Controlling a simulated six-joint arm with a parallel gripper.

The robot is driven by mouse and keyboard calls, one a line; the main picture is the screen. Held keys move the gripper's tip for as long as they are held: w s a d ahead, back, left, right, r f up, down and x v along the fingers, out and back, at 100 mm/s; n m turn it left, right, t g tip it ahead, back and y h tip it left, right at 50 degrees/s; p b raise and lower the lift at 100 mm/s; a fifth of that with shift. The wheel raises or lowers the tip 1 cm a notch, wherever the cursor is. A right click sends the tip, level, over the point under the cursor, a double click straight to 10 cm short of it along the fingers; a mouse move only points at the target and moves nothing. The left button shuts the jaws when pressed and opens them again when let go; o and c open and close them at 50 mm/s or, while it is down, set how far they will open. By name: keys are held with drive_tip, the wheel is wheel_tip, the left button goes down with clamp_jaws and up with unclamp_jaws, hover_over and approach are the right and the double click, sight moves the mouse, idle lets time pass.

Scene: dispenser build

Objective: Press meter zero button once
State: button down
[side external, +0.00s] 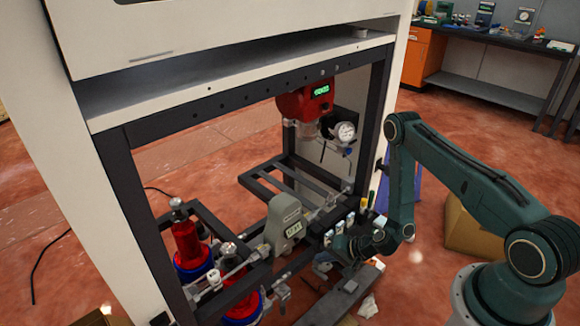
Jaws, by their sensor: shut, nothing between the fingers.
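A grey meter-like unit (285,225) with a small display sits low inside the dispenser frame, joined to horizontal piping. A red unit (305,100) with a lit green readout hangs higher in the frame. I cannot tell for sure which of them is the task's meter. The zero button is too small to make out on either. My gripper (323,264) is low at the frame's front right, just right of and below the grey unit. It is small and partly lost among the parts there. It looks shut and empty; contact with anything cannot be told.
The dark dispenser frame (142,215) and white cabinet panels (90,90) enclose the parts. Red cylinders (188,245) with blue bases stand lower left. A round gauge (345,131) hangs beside the red unit. A cardboard box (475,228) stands behind my arm. A workbench (490,88) is at the back right.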

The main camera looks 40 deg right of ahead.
drive_tip(key=shift+w, duration=2.95)
drive_tip(key=shift+w, duration=0.9)
idle(1.1)
drive_tip(key=shift+s, duration=0.9)
drive_tip(key=shift+s, duration=0.1)
drive_tip(key=shift+s, duration=2.4)
drive_tip(key=shift+r, duration=0.1)
